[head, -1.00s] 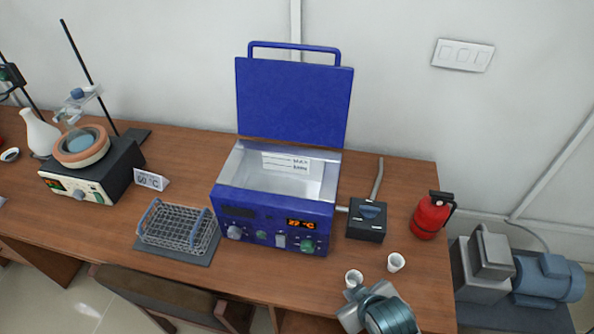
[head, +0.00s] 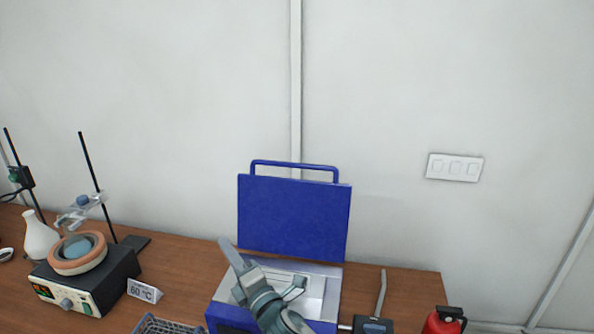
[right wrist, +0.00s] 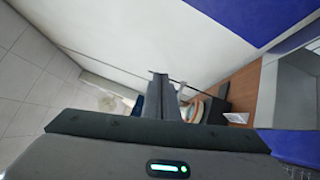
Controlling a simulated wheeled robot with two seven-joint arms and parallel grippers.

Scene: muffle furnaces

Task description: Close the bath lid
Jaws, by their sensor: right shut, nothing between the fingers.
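The blue bath lid (head: 294,218) stands open and upright at the back of the bath, with a blue handle bar (head: 295,164) along its top edge. The bath (head: 330,308) is a blue box with a pale metal basin, cut off by the bottom of the head view. My right gripper (head: 227,246) is shut and empty, in front of the bath's left part and hiding some of the basin. Its shut fingers also show in the right wrist view (right wrist: 160,78), with part of the lid (right wrist: 240,14) at the upper right. My left gripper is not in view.
A heating unit with a round bath (head: 88,278) and a 60 °C sign (head: 145,291) stand left of the bath. A wire basket (head: 165,326) is at the bottom edge. A black box (head: 373,325) and a red extinguisher (head: 443,321) are at the right.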

